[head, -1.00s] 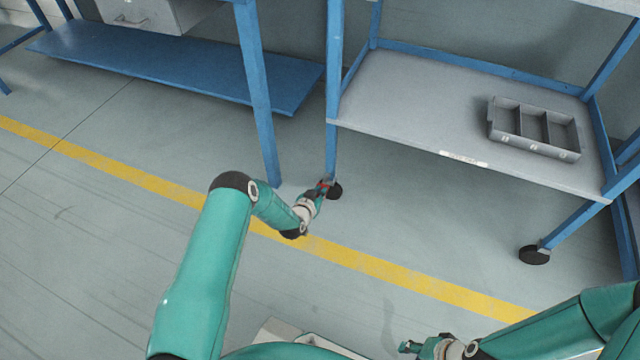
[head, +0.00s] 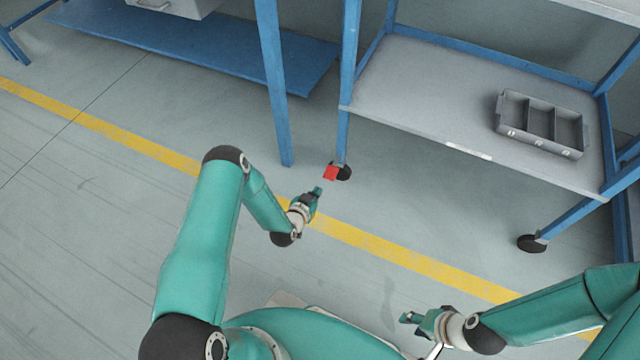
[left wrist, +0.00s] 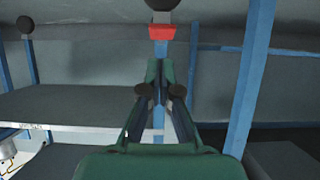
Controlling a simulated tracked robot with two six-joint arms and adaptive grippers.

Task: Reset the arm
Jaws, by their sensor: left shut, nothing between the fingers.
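My left gripper (head: 318,191) is shut and empty, held out over the floor by the yellow line. In the left wrist view its fingers (left wrist: 158,68) come together at the tips with nothing between them. A red block-like thing (head: 330,173) is just past the fingertips, beside the dark round foot of a blue bench leg; it also shows in the left wrist view (left wrist: 162,32), apart from the fingers. My right gripper (head: 408,318) is low in the head view over bare floor; its fingers are too small to read.
A workbench shelf (head: 420,110) holds a grey divided tray (head: 507,128) at the right. Blue bench legs (head: 275,90) stand ahead of my left gripper. A blue lower shelf (head: 220,55) is at the back left. The floor at the left is clear.

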